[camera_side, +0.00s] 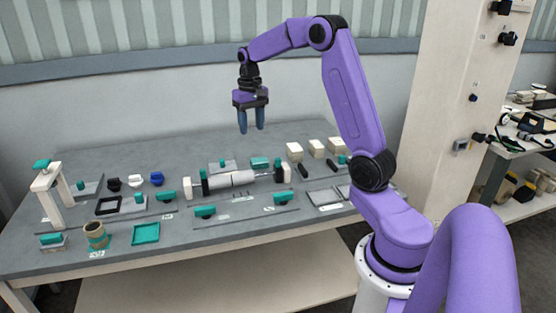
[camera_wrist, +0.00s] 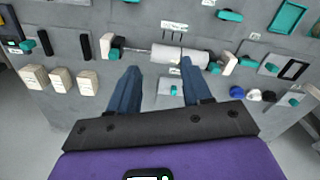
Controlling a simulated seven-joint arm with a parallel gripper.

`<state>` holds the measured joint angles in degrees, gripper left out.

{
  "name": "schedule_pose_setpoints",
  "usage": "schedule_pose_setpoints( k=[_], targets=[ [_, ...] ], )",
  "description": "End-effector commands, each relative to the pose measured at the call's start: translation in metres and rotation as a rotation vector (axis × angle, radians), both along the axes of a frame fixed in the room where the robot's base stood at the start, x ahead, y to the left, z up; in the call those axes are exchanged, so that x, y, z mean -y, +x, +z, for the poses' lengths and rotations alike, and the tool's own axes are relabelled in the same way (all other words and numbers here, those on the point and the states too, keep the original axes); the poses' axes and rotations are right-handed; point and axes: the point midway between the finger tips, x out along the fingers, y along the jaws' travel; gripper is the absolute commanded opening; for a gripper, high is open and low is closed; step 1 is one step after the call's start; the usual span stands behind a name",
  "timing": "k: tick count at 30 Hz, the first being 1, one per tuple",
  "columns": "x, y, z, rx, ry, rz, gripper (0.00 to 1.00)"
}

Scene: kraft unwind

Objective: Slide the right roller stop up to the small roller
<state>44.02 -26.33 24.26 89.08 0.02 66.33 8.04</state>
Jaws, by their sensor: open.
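The small roller (camera_side: 233,179) is a white and grey cylinder lying on a thin shaft near the middle of the bench; it also shows in the wrist view (camera_wrist: 180,55). The right roller stop (camera_side: 279,175) has a teal top and stands near the shaft's right end. A length of bare shaft shows between it and the roller. In the wrist view this stop (camera_wrist: 114,54) is left of the roller, with the same gap. My gripper (camera_side: 251,130) is open and empty, pointing down well above the bench. Its fingers (camera_wrist: 159,72) show nothing between them at grasping height.
Another teal-topped stop (camera_side: 204,183) stands at the roller's left end. Cream blocks (camera_side: 295,152) stand behind on the right. Teal-handled sliders (camera_side: 205,211) lie in front. A white arch (camera_side: 47,180) stands at far left. The space around my raised gripper is clear.

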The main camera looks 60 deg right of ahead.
Motion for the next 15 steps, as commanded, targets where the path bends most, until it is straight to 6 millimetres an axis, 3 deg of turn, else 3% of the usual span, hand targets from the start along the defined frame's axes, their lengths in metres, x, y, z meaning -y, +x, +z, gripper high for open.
schedule_pose_setpoints(
  k=[1, 6, 10, 15],
  targets=[
    [0.028, 0.0, -0.003, -0.003, 0.001, -0.071, 0.49],
    [0.094, -0.009, -0.01, -0.005, 0.002, -0.242, 0.49],
    [0.121, -0.016, -0.013, -0.007, 0.003, -0.313, 0.49],
    [0.131, -0.02, -0.018, -0.007, 0.003, -0.339, 0.49]
  ],
)
